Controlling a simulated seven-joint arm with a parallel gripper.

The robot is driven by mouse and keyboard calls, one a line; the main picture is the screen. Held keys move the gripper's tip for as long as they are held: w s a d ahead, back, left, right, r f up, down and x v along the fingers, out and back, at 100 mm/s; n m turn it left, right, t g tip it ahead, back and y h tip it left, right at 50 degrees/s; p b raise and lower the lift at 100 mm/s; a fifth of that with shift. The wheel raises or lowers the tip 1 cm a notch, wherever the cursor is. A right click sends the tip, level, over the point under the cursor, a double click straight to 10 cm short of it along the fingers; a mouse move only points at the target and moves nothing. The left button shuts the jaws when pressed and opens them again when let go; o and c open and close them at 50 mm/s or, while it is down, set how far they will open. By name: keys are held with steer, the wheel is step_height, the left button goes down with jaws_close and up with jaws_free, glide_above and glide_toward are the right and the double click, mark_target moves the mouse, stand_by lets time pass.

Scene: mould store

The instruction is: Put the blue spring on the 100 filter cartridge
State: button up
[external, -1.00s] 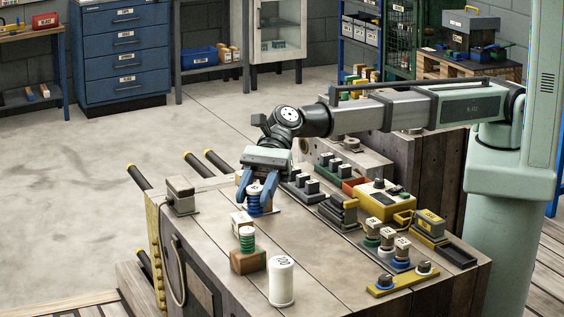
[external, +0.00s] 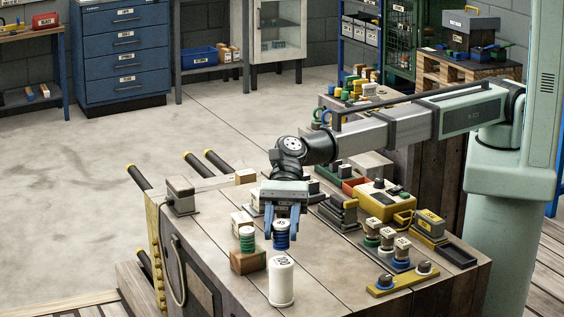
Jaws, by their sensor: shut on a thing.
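The blue spring (external: 281,236) is between the fingers of my gripper (external: 282,232), which is shut on it. The spring is upright, with a pale top. The white filter cartridge marked 100 (external: 281,284) stands upright near the front of the bench. My gripper and the spring are behind the cartridge in the picture, apart from it. The exact height of the spring above the bench is hard to tell.
A green spring (external: 247,240) stands on a brown block (external: 248,261) just left of the blue spring. A yellow plate with two knobs (external: 402,281) lies at the right. A grey block (external: 181,194) stands at the back left. Bench top (external: 323,290) right of the cartridge is clear.

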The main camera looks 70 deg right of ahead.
mark_target(281, 242)
steer(key=shift+f, duration=1.55)
steer(key=shift+f, duration=0.15)
steer(key=o, duration=1.1)
steer(key=shift+r, duration=0.2)
steer(key=v, duration=1.2)
